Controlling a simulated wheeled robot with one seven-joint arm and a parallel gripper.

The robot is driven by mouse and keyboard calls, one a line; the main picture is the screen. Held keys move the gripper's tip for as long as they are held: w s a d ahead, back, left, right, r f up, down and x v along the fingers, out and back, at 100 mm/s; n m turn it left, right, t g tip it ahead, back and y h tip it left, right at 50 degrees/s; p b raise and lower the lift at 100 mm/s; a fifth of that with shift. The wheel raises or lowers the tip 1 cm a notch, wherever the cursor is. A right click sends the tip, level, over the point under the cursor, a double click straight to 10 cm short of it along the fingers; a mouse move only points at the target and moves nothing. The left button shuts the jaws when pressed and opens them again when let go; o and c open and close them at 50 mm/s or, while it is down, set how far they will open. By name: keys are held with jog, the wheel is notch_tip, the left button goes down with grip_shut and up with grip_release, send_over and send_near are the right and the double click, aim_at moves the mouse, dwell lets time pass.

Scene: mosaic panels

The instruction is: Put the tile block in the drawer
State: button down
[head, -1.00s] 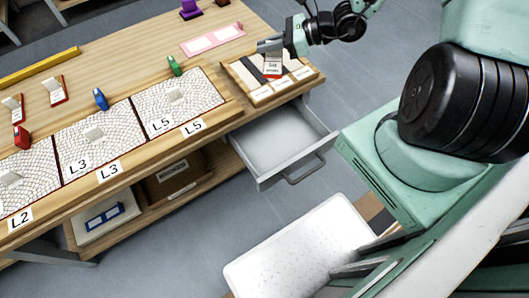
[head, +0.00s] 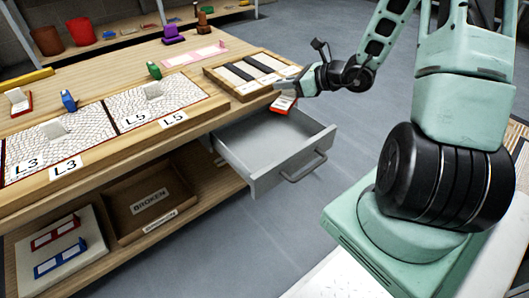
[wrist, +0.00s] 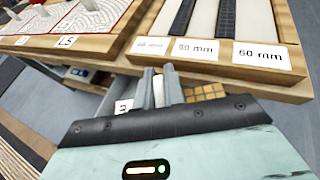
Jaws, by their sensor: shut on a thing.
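The tile block (head: 283,104) shows as a small red-and-white piece under my gripper (head: 290,92) in the head view. In the wrist view my gripper (wrist: 160,88) is shut on it, with a white part between the fingers. A tan gridded face (wrist: 205,93) shows right of the fingers and a white label (wrist: 123,106) left of them; much of the block is hidden. The grey drawer (head: 318,145) is pulled out below the table's right end, and its visible inside is empty. The block is above the drawer's far side, near the table edge.
A wooden tray with dark strips (head: 240,72) lies at the table's right end, close to my gripper. White mosaic panels (head: 160,97) lie to its left. A box marked BROKEN (head: 150,200) stands on the lower shelf. Floor right of the drawer is clear.

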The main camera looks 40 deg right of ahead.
jog(key=shift+d+f, duration=0.25)
jog(key=shift+f, duration=0.15)
jog(key=shift+f+b, duration=0.35)
jog(key=shift+b, duration=0.1)
jog(key=b, duration=0.7)
send_near(270, 132)
jog(key=w, duration=0.1)
jog(key=w+a, duration=0.1)
jog(key=w+a+r, duration=0.1)
jog(key=shift+w, duration=0.4)
jog(key=w, duration=0.1)
jog(key=w+a+r, duration=0.1)
jog(key=shift+w+a+b, duration=0.25)
jog(key=shift+w+b, duration=0.1)
jog(key=shift+w+a, duration=0.25)
jog(key=shift+w, duration=0.5)
jog(key=b+x, duration=0.3)
jog(key=shift+w+a, duration=0.1)
jog(key=shift+w, duration=0.25)
jog(key=shift+r, duration=0.1)
